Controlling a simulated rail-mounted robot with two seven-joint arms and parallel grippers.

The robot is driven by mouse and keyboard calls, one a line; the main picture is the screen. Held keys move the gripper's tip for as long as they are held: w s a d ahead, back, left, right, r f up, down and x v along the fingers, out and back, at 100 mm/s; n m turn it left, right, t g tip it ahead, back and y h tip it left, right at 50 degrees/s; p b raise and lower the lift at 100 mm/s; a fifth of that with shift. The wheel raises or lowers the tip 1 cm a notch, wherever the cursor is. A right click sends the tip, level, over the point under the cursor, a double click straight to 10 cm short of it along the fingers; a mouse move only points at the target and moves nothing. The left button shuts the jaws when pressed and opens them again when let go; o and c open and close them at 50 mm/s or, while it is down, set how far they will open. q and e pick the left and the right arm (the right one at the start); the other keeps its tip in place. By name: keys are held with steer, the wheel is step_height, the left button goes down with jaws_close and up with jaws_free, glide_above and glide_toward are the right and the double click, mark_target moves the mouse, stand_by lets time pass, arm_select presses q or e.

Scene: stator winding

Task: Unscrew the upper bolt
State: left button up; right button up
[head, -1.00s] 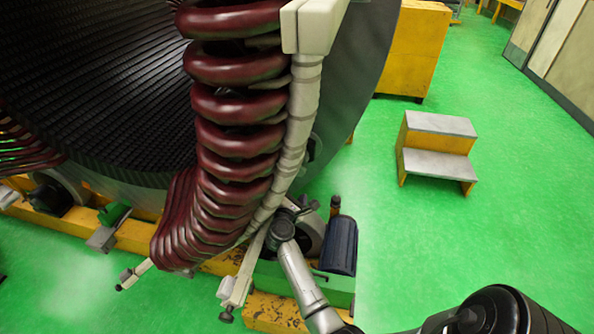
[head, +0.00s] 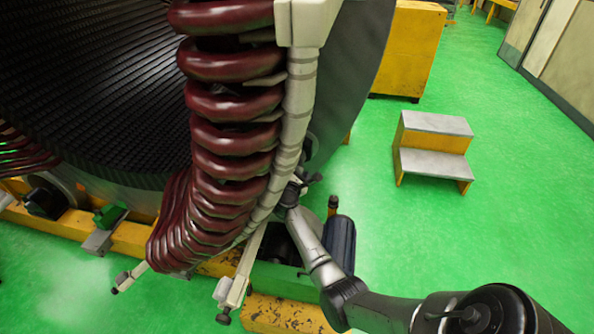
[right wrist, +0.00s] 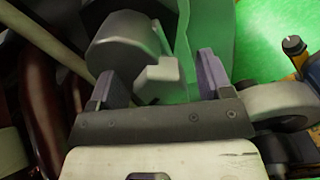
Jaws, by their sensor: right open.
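My right gripper (head: 294,190) is beside the pale curved support (head: 290,140) along the outer side of the dark red coils (head: 232,135). In the right wrist view the gripper (right wrist: 158,82) is open, with its two fingers apart. A grey rounded part (right wrist: 118,42) with a lighter block (right wrist: 162,76) lies between and beyond the fingers. It may be the upper bolt, but I cannot tell for sure, nor whether the fingers touch it. In the head view the upper bolt cannot be made out. A dark bolt (head: 223,318) shows at the lower end of a pale bar (head: 245,265). My left gripper is not in view.
The big dark stator ring (head: 90,90) fills the left. A dark blue motor (head: 340,243) stands right of the gripper on the yellow and green base (head: 285,312). A yellow step stool (head: 433,150) and yellow cabinet (head: 408,48) stand on open green floor.

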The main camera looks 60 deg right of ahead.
steer(key=shift+c, duration=0.3)
steer(key=c, duration=0.9)
steer(key=shift+o, duration=0.2)
steer(key=n, duration=0.3)
steer(key=shift+r+n, duration=0.1)
steer(key=shift+n, duration=0.3)
steer(key=shift+w+n+p, duration=0.1)
steer(key=shift+n+p, duration=0.4)
steer(key=shift+n, duration=1)
